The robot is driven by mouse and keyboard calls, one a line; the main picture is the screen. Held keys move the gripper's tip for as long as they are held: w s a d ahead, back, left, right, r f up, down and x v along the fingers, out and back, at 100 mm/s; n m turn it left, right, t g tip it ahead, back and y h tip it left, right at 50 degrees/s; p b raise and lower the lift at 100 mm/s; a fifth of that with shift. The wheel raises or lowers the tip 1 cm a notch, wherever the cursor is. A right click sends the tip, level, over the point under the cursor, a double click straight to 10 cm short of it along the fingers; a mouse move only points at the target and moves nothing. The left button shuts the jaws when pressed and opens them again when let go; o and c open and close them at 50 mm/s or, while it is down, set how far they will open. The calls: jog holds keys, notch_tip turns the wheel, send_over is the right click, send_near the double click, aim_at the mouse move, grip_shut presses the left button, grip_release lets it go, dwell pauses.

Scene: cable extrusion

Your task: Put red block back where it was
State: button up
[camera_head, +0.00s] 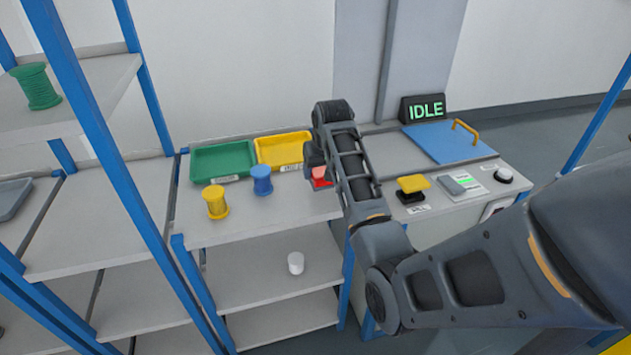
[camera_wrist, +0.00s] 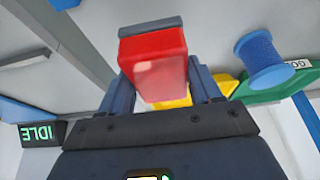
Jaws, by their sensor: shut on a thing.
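The red block (camera_wrist: 155,65) is held between the two fingers of my gripper (camera_wrist: 152,92) in the wrist view. In the head view the red block (camera_head: 321,177) shows in part beside my gripper (camera_head: 316,163), above or at the right end of the table top; my arm hides much of it. I cannot tell whether the block touches the table.
A green tray (camera_head: 222,160) and a yellow tray (camera_head: 283,149) stand at the table's back. A blue spool (camera_head: 262,181) and a yellow spool (camera_head: 215,202) stand before them. Right are a yellow-topped button (camera_head: 413,184), a blue lid (camera_head: 447,143) and an IDLE display (camera_head: 425,108).

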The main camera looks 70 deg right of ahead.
jog(key=shift+w+a+f, duration=0.2)
jog(key=shift+w+f, duration=0.2)
jog(key=shift+w, duration=0.15)
jog(key=shift+f+p, duration=0.3)
jog(key=shift+f, duration=1.7)
jog(key=o, duration=0.9)
jog(key=shift+o, duration=0.2)
jog(key=shift+r, duration=0.1)
